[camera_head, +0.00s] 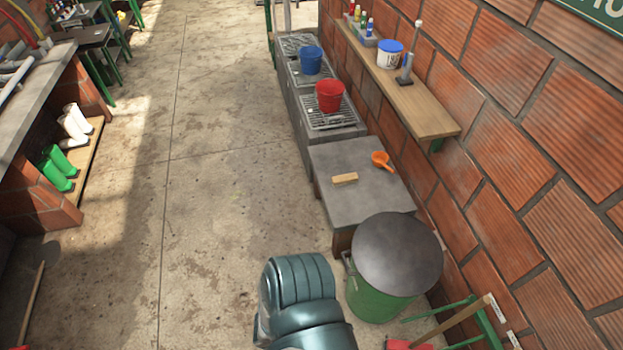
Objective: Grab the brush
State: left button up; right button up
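A small block-shaped brush (345,179) with a tan, wooden-looking body lies on the grey concrete counter (342,208), right of the picture's middle. It lies near the counter's left half, apart from other things. Its bristles are too small to make out. Neither of my grippers shows in the head view. A teal rounded part of my own body shows at the bottom centre, in front of the counter, and nothing is seen touching the brush.
An orange scoop (381,160) lies right of the brush. A green barrel (376,300) with a dark lid (398,254) stands before the counter. Red bucket (329,96) and blue bucket (311,60) sit on sinks behind. A wooden shelf (425,103) overhangs right.

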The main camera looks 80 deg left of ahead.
aim_at(340, 180)
jog(key=u, duration=2.2)
jog(key=i+j+z, duration=0.1)
jog(key=z, duration=0.35)
jog(key=i+j+z, duration=0.1)
jog(key=z, duration=0.4)
jog(key=j+z, duration=0.25)
jog(key=z, duration=0.2)
